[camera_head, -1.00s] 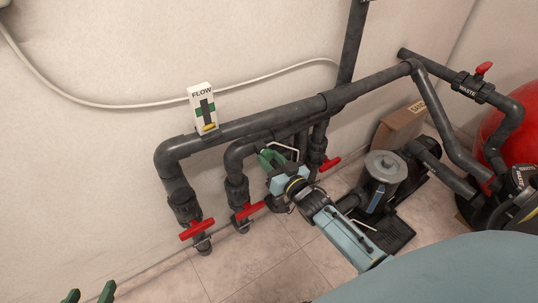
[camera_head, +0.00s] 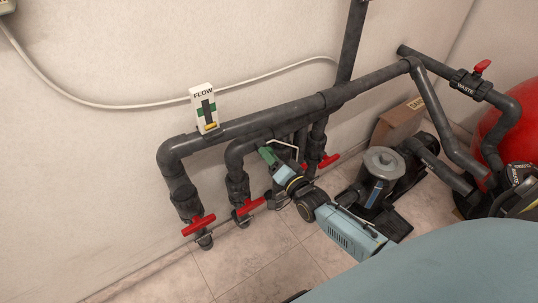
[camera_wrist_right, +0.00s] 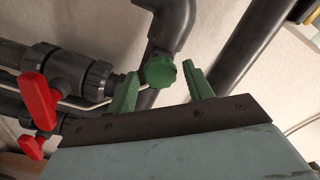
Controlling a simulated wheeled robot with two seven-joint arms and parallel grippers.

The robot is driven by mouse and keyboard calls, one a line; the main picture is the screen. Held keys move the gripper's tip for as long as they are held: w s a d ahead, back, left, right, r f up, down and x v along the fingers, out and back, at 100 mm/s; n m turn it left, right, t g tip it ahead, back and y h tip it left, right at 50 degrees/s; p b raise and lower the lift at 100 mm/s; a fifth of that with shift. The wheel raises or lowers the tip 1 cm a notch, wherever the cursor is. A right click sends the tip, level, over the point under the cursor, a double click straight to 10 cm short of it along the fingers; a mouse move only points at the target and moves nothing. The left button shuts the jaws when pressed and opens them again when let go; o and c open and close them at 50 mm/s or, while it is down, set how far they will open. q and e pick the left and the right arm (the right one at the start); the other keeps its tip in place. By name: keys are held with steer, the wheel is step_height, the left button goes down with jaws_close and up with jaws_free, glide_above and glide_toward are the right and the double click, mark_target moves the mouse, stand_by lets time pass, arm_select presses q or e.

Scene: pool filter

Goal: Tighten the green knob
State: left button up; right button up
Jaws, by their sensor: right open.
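The green knob (camera_wrist_right: 160,70) is a small lobed cap on a dark grey pipe in the right wrist view. My right gripper (camera_wrist_right: 162,80) is open, with one green finger on each side of the knob in that picture. The knob appears at or just beyond the fingertips, with a gap on both sides; I cannot tell the depth exactly. In the head view my right gripper (camera_head: 267,156) is among the vertical pipes below the long horizontal pipe. The knob cannot be made out there. My left gripper is out of view.
Red valve handles (camera_head: 198,225) sit on the lower pipes, and one red handle (camera_wrist_right: 40,100) is close left in the wrist view. A pump (camera_head: 382,165) stands right of my right arm. A flow gauge (camera_head: 204,108) is on the horizontal pipe. Floor at lower left is clear.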

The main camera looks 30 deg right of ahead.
steer(key=s+p, duration=0.1)
steer(key=s, duration=0.1)
steer(key=s+p, duration=0.1)
steer(key=s, duration=0.2)
steer(key=shift+s+d+p, duration=0.25)
steer(key=shift+s+p, duration=0.1)
steer(key=shift+p, duration=0.05)
